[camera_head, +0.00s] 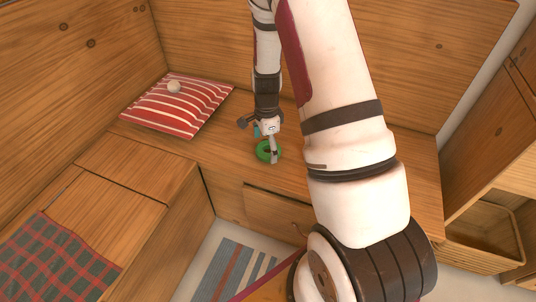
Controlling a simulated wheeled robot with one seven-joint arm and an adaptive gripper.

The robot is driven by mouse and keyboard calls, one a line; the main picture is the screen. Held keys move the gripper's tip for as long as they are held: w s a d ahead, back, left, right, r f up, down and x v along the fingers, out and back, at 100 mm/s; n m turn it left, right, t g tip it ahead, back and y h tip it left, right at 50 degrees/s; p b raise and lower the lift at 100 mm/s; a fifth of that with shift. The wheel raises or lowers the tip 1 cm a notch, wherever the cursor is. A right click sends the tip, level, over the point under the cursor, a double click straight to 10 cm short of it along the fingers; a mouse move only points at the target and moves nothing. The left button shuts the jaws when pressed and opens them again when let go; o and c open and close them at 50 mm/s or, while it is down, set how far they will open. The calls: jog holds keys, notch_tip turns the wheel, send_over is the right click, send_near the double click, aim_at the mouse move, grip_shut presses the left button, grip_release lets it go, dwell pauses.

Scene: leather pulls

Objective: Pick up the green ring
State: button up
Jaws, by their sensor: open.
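The green ring (262,151) lies on the wooden bench top in the middle of the head view. My gripper (265,150) points down at the ring, with one pale finger in front of the ring's right part. The jaws are open. The finger hides some of the ring, and I cannot tell whether the gripper touches it.
A red and white striped cushion (178,105) with a small pale round object (173,86) on it lies left of the ring. A plaid cloth (58,262) covers a lower-left surface. A striped rug (232,270) lies on the floor. An open wooden drawer (482,235) is at right.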

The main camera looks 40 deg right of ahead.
jog(key=shift+f, duration=0.45)
jog(key=c, duration=1.2)
jog(key=shift+r, duration=0.15)
